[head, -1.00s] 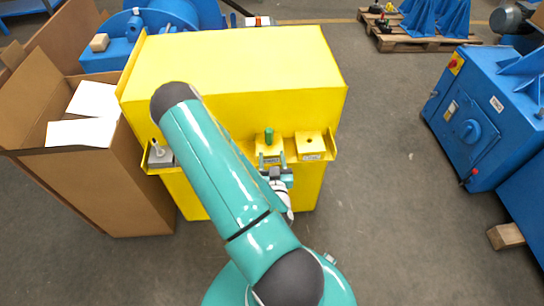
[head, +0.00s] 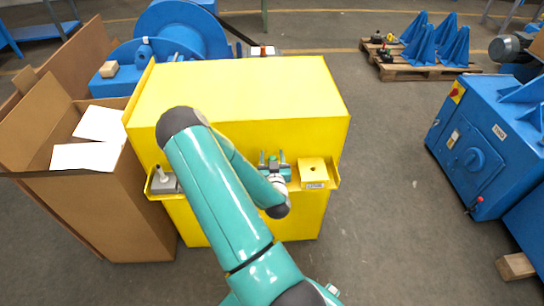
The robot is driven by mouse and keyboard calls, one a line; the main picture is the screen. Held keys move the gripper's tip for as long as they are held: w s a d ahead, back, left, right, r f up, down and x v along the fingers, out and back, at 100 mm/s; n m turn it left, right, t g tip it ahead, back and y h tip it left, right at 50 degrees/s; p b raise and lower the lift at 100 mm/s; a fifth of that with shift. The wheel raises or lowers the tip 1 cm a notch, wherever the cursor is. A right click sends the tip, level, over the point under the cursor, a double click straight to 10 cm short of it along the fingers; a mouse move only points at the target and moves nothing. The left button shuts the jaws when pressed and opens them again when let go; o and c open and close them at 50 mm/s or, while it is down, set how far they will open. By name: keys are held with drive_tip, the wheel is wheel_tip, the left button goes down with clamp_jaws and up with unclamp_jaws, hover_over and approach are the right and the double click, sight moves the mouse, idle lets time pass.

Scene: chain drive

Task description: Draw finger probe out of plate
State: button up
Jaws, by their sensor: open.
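A small green-topped piece (head: 272,160), which looks like the finger probe, stands upright on the shelf of the yellow housing. Its lower part and the plate under it are hidden behind my gripper. My gripper (head: 272,157) is open, with one finger to the left and one to the right of the green piece. I cannot tell whether the fingers touch it.
On the same shelf (head: 332,184), a yellow block with a hole (head: 313,172) is close on the right and a grey block with a metal pin (head: 164,183) is at the left end. The yellow housing (head: 240,90) rises behind; an open cardboard box (head: 130,210) stands left.

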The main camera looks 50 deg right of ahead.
drive_tip(key=shift+w+d, duration=0.1)
drive_tip(key=shift+d, duration=0.05)
clamp_jaws()
drive_tip(key=shift+r, duration=5.55)
drive_tip(key=shift+f, duration=0.1)
